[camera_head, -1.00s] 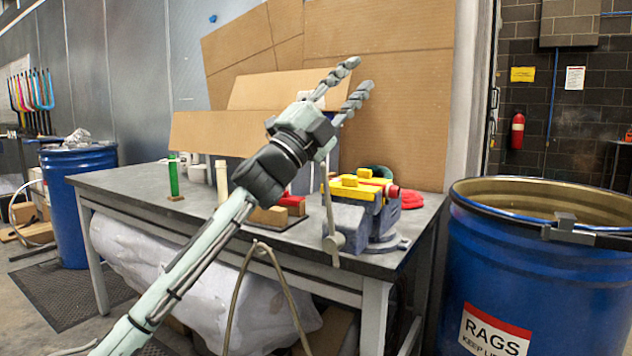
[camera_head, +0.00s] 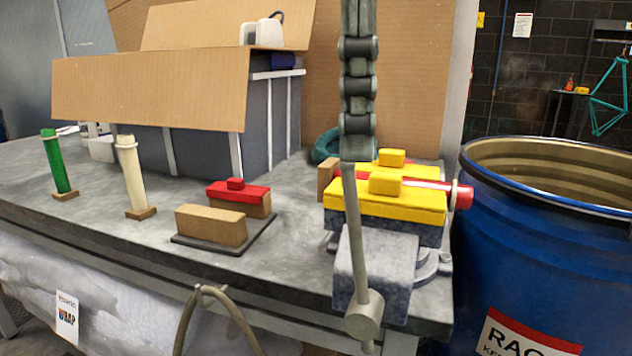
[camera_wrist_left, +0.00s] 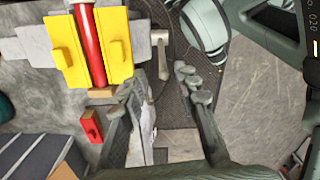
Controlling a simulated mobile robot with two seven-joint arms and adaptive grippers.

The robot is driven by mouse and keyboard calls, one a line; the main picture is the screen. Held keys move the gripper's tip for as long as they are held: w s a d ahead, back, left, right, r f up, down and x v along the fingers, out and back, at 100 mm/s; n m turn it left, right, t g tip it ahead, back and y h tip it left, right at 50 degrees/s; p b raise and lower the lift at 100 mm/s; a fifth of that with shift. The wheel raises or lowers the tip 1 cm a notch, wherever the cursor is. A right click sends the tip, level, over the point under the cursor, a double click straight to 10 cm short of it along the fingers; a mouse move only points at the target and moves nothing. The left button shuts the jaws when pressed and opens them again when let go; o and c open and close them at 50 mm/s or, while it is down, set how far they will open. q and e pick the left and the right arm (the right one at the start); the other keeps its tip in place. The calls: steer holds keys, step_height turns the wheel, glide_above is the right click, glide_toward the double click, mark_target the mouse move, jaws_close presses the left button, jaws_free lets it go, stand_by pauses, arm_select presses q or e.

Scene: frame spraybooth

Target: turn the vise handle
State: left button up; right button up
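The vise (camera_head: 375,260) has yellow jaws and a red bar, and sits at the table's right front corner. Its grey handle (camera_head: 353,240), a rod with a thick round hub low down, hangs nearly upright at the vise's front. My left gripper (camera_head: 358,125) comes down from the top edge, its tip overlapping the handle's upper end in this view. In the left wrist view the vise shows at the upper left, and the gripper (camera_wrist_left: 159,80) is open, fingers apart. The handle (camera_wrist_left: 163,60) lies just ahead of the fingertips; contact cannot be told. My right gripper is not in view.
A blue rags drum (camera_head: 540,260) stands right beside the table. On the table are a red-topped block (camera_head: 238,197), a tan block (camera_head: 210,228), green (camera_head: 58,165) and cream (camera_head: 130,175) cylinders, and a grey box with cardboard (camera_head: 150,90) behind. A hose loop (camera_head: 210,292) hangs in front.

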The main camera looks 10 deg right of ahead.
mark_target(352, 208)
arm_select(q)
steer(key=shift+a+f, duration=0.25)
steer(key=f, duration=0.7)
steer(key=shift+s+b, duration=0.25)
steer(key=shift+b, duration=0.05)
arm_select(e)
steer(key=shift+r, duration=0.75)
arm_select(q)
jaws_close()
